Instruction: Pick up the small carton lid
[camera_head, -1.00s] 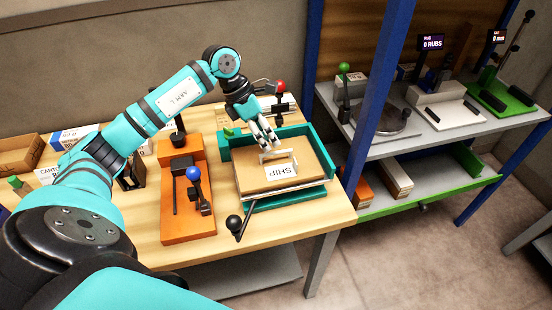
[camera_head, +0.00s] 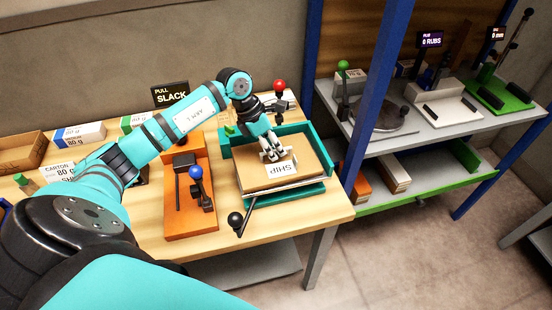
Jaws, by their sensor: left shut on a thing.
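The small carton lid (camera_head: 254,177) is a flat brown panel with a white SHIP label, lying in the teal fixture (camera_head: 226,158) on the wooden table. My left gripper (camera_head: 273,155) reaches down from above and is shut on the lid at its upright pale handle, just behind the label. The fingers hide most of the handle. The lid looks level, and I cannot tell whether it is clear of what lies under it. My right gripper is not in view.
Left of the fixture stands an orange device (camera_head: 188,215) with a blue-knobbed lever (camera_head: 196,175). A black-knobbed lever (camera_head: 236,222) sticks out at the fixture's front. A red knob (camera_head: 279,86) stands behind. A grey shelf rack (camera_head: 430,125) with blue posts is at the right.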

